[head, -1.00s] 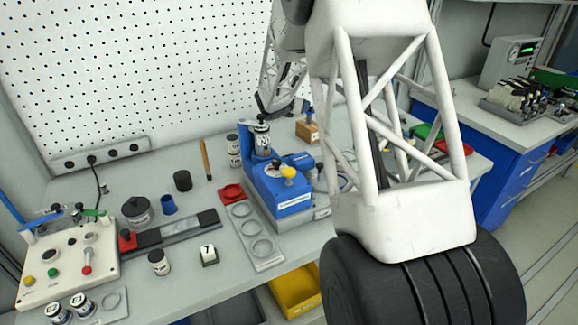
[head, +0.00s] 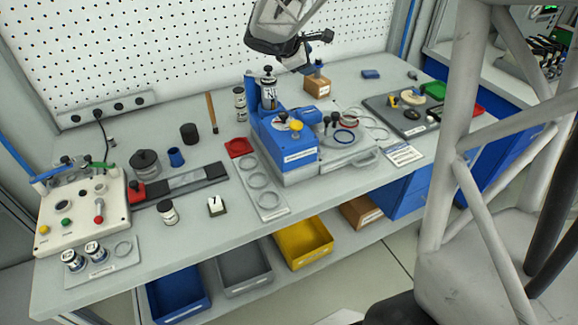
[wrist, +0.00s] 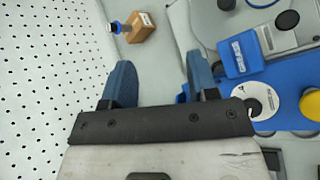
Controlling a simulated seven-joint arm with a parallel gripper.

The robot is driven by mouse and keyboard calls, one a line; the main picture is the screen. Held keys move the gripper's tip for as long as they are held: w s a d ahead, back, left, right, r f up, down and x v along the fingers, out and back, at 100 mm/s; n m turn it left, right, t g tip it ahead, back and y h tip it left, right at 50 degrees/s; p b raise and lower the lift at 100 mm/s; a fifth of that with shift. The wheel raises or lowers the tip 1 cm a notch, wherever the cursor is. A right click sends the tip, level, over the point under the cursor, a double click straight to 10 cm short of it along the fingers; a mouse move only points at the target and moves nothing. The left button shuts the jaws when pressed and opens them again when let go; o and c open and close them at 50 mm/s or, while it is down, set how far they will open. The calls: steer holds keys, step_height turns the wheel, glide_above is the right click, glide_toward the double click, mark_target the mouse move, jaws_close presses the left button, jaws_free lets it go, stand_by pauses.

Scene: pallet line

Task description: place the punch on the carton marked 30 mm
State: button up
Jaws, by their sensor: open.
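A small brown carton (head: 316,86) stands at the back of the bench near the perforated wall; it also shows in the wrist view (wrist: 141,29). Its white label is too small to read. A small blue-and-dark upright piece (wrist: 115,27) appears on or against the carton; I cannot tell whether it is the punch. No other thing is clearly identifiable as the punch. My gripper (wrist: 160,76) is open, with nothing seen between its two blue fingers. In the head view it hangs above the bench, close to the carton, its fingers partly hidden.
A blue machine (head: 284,140) with a yellow knob stands in front of the carton. A dark tray (head: 395,124) with parts lies to the right. A control box (head: 80,215), canisters and a ring plate (head: 266,205) are on the left. Bins sit below the bench.

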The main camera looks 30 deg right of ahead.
steer(key=s+a+m+y, duration=0.3)
steer(key=s+a, duration=0.4)
steer(key=s, duration=0.4)
steer(key=s+a+f+m+y, duration=0.1)
steer(key=s+a+m+y, duration=0.2)
steer(key=s, duration=0.8)
steer(key=s+a+m+y, duration=0.3)
steer(key=s+a+m, duration=0.3)
steer(key=s+a, duration=0.5)
steer(key=shift+s+a+f+m+g, duration=0.2)
steer(key=shift+a+f+m+g, duration=0.1)
steer(key=shift+m+g, duration=0.1)
